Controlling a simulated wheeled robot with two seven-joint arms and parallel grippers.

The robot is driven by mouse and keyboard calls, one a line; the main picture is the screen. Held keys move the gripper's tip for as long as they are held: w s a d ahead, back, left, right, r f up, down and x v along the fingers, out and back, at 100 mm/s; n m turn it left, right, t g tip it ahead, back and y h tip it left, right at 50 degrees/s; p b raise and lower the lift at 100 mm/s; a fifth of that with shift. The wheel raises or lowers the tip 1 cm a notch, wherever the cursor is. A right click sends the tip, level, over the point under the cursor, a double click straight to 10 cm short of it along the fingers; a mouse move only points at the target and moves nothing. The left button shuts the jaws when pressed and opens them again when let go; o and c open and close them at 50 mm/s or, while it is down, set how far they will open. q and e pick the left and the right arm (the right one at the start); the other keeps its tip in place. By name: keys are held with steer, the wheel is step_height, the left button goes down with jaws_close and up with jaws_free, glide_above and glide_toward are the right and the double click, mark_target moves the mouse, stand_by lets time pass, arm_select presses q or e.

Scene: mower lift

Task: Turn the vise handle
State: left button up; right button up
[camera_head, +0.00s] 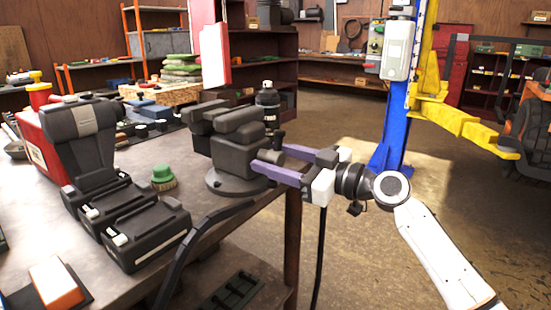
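The vise (236,145) is dark grey and stands on a round base near the right corner of the workbench (256,207). My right gripper (269,160) comes in from the right, with its two purple fingers apart. The fingertips reach the right side of the vise, close to its jaw block and screw end. The vise handle is hard to make out there; a small dark upright piece (277,138) shows just beyond the fingers. I cannot tell whether the fingers touch anything. My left gripper is not in view.
Black tool cases (135,225) and a green-topped brush (163,176) lie left of the vise. A dark bottle (267,98) stands behind it. A blue lift post (392,95) with yellow arms (450,115) stands at right. Floor between bench and post is clear.

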steer(key=c, duration=1)
steer(key=shift+m, duration=0.3)
